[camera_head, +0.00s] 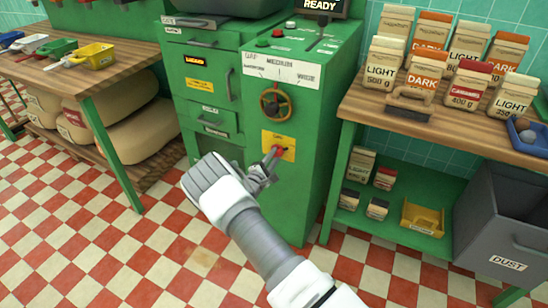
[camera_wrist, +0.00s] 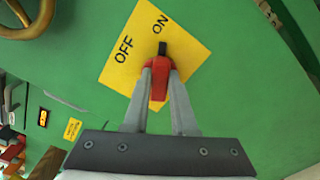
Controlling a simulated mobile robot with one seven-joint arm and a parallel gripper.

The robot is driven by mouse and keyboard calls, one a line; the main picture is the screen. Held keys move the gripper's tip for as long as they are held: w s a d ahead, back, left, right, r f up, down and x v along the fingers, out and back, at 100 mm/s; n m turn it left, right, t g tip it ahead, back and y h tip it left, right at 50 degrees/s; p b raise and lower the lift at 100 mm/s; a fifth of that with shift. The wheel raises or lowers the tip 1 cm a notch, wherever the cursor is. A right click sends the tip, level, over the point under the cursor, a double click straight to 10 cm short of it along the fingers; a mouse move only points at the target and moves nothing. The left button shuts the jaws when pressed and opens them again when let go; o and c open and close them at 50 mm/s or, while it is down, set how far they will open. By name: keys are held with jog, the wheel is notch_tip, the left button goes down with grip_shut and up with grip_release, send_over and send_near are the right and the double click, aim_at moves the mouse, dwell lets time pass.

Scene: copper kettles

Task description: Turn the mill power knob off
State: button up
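The mill power knob (camera_wrist: 158,78) is red with a black pointer tip, on a yellow plate (camera_wrist: 190,50) marked OFF and ON. The pointer is toward the ON label in the wrist view. In the head view the knob (camera_head: 276,149) and plate (camera_head: 289,150) sit low on the front of the green machine (camera_head: 310,190). My gripper (camera_wrist: 160,74) has one finger on each side of the knob, seemingly touching it, and looks closed on it. In the head view my gripper (camera_head: 270,160) reaches the plate from below left and partly hides it.
A brown handwheel (camera_head: 275,101) is above the plate. A wooden table with labelled bags (camera_head: 382,68) and a grey dust bin (camera_head: 500,215) stand at the right. A bench with scoops and sacks (camera_head: 140,135) is at the left. The checkered floor in front is clear.

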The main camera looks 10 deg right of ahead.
grip_shut()
jog(key=shift+n, duration=0.4)
jog(key=n, duration=0.7)
jog(key=n+p, duration=0.1)
jog(key=n, duration=0.2)
jog(key=shift+w+a+r+n, duration=0.15)
jog(key=shift+a+n, duration=0.1)
jog(key=shift+n, duration=0.45)
jog(key=o, duration=0.6)
grip_release()
jog(key=p+v, duration=0.4)
jog(key=v, duration=1.3)
jog(key=shift+a+p, duration=0.15)
jog(key=shift+p, duration=0.2)
